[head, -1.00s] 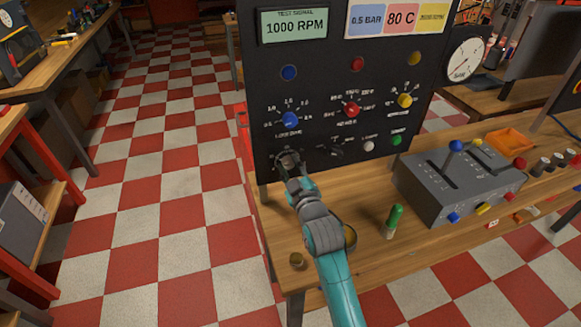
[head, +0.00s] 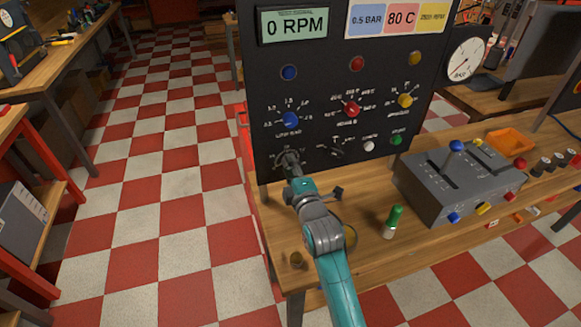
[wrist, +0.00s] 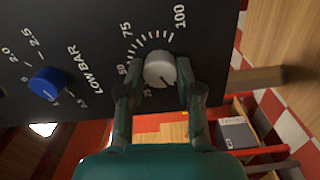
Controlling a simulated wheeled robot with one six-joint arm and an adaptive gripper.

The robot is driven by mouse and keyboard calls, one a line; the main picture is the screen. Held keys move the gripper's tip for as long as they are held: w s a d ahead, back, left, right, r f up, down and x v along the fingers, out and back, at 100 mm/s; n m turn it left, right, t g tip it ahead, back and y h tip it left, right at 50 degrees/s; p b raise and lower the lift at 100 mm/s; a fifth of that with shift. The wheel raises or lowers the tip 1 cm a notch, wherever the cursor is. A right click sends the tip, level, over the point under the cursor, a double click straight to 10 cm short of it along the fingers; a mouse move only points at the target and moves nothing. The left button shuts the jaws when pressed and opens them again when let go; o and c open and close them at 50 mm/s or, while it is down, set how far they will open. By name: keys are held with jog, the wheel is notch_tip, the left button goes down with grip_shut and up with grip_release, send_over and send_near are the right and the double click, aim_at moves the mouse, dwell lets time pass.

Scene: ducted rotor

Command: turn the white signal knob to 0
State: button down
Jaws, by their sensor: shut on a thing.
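The white signal knob (wrist: 158,68) sits on the black panel (head: 335,60), within a printed arc scale with 25, 50, 75 and 100. My gripper (wrist: 159,82) is shut on this knob, one finger on each side. In the head view, my gripper (head: 288,160) reaches the lower left of the panel and hides most of the knob. The display (head: 293,25) at the panel's top left reads 0 RPM. I cannot clearly tell where the knob's pointer stands.
A blue knob (head: 291,119) is above my gripper, with red (head: 352,109) and yellow (head: 405,100) knobs to its right. A green-capped object (head: 394,219) and a grey lever box (head: 460,183) stand on the wooden bench (head: 365,262).

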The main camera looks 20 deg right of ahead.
jog(key=shift+n, duration=0.5)
jog(key=shift+f, duration=0.1)
jog(key=c, duration=0.8)
grip_release()
jog(key=shift+o, duration=0.2)
jog(key=s, duration=1.2)
